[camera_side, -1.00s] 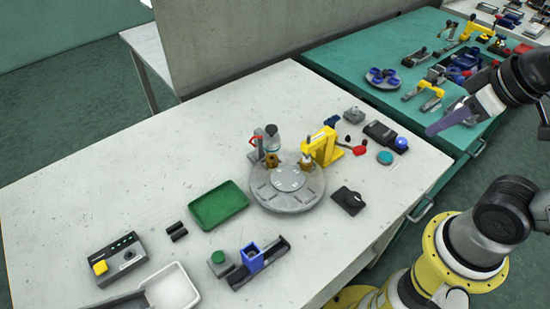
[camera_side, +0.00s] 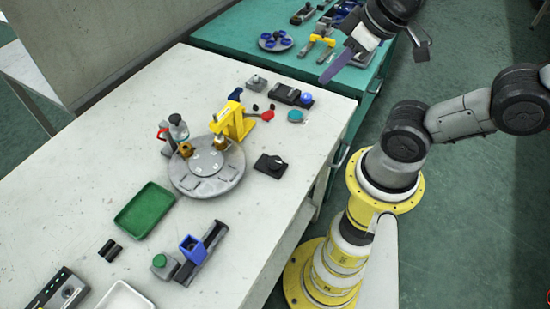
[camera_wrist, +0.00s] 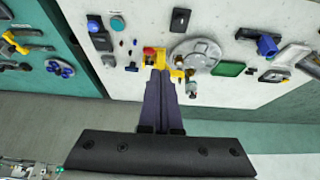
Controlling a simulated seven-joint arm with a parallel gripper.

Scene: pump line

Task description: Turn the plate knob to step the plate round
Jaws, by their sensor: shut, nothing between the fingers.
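The round grey plate (camera_side: 205,187) lies on the white table, with a yellow press (camera_side: 232,122) at its rim. A small black box with a knob on top (camera_side: 271,165) sits beside the plate, on the side toward my arm's base; I take it for the plate knob. In the wrist view the plate (camera_wrist: 207,47) and the knob box (camera_wrist: 180,20) are beyond the fingertips. My gripper (camera_side: 328,77) is shut and empty, raised in the air near the green bench, apart from the plate and knob. Its purple fingers (camera_wrist: 158,80) lie together in the wrist view.
Beside the press are a red knob (camera_side: 267,115), a teal disc (camera_side: 295,116) and a blue dome (camera_side: 306,99). A green tray (camera_side: 145,211) and a blue holder (camera_side: 191,248) stand on the plate's other side. The green bench (camera_side: 240,47) carries more fixtures.

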